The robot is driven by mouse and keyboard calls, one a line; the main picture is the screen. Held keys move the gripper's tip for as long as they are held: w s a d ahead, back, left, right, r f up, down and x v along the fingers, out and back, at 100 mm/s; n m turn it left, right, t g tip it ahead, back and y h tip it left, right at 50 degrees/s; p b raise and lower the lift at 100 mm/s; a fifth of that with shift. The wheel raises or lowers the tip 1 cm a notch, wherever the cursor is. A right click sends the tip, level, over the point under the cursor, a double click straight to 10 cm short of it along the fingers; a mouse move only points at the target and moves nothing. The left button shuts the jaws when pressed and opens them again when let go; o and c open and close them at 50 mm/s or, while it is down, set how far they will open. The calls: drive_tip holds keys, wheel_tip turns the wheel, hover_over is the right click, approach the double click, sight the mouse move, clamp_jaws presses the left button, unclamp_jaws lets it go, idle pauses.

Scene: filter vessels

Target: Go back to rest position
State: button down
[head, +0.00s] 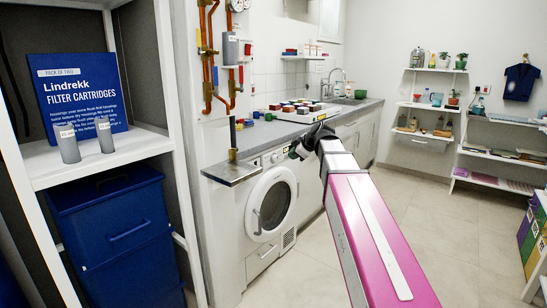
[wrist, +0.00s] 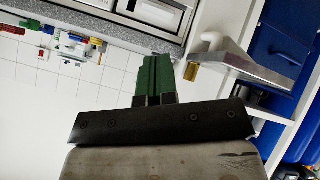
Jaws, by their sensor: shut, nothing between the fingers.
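My gripper shows in the wrist view (wrist: 155,78) with its green fingers pressed together and nothing between them. In the head view my pink and white arm reaches forward from the bottom right, and its dark end (head: 300,150) is in front of the counter, above and to the right of the washing machine. The fingertips are too small there to make out. Two grey cartridges, one at left (head: 67,144) and one at right (head: 105,135), stand on the left shelf before a blue Lindrekk box (head: 85,95).
A washing machine (head: 270,203) stands under the counter (head: 345,110), which bears a tray of small blocks. A metal ledge (head: 232,173) juts out below copper pipes (head: 206,60) with a grey vessel (head: 230,48). Wall shelves (head: 430,105) are at right. The tiled floor (head: 410,200) is clear.

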drive_tip(key=s+d+f+m+g+h, duration=0.2)
drive_tip(key=s+f+m, duration=0.3)
drive_tip(key=s+f, duration=0.3)
drive_tip(key=s+d+f+m+g+h, duration=0.2)
drive_tip(key=s+d+f+m, duration=0.3)
drive_tip(key=f, duration=1.2)
drive_tip(key=s+d+f+m+g+h, duration=0.3)
drive_tip(key=s+f+m, duration=0.2)
drive_tip(key=s+f, duration=0.6)
drive_tip(key=shift+d+f+m, duration=0.3)
drive_tip(key=shift+d+f, duration=0.1)
drive_tip(key=shift+f, duration=0.25)
